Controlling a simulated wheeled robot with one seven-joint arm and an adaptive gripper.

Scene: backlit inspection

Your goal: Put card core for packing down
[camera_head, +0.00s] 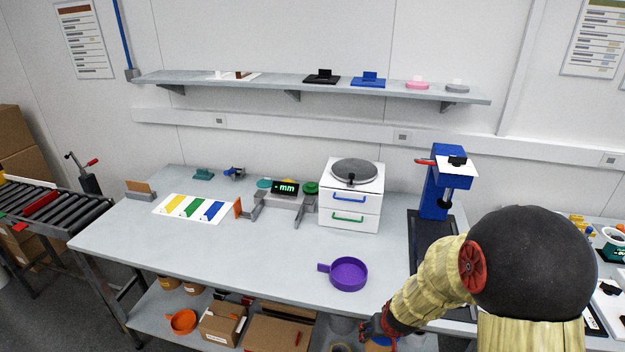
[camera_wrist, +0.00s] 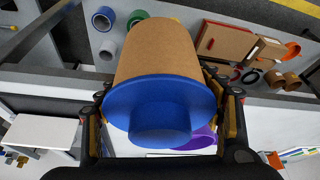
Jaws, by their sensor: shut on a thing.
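The card core (camera_wrist: 160,50) is a brown tapered tube with a wide blue flange and a blue knob at its near end in the wrist view. My gripper (camera_wrist: 168,112) is shut on it, with a finger at each side of the flange. In the head view my gripper (camera_head: 376,328) is low at the front edge of the workbench, below and right of the purple pan. Only a small blue and brown patch shows beneath it there, and I cannot make out the core's shape.
The workbench (camera_head: 270,255) has clear room left of the purple pan (camera_head: 348,273). A white drawer unit (camera_head: 350,195) and blue press (camera_head: 445,180) stand behind. The lower shelf (camera_head: 155,322) holds cartons (camera_head: 222,323), an orange pan (camera_head: 182,321) and tape rolls (camera_wrist: 104,18).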

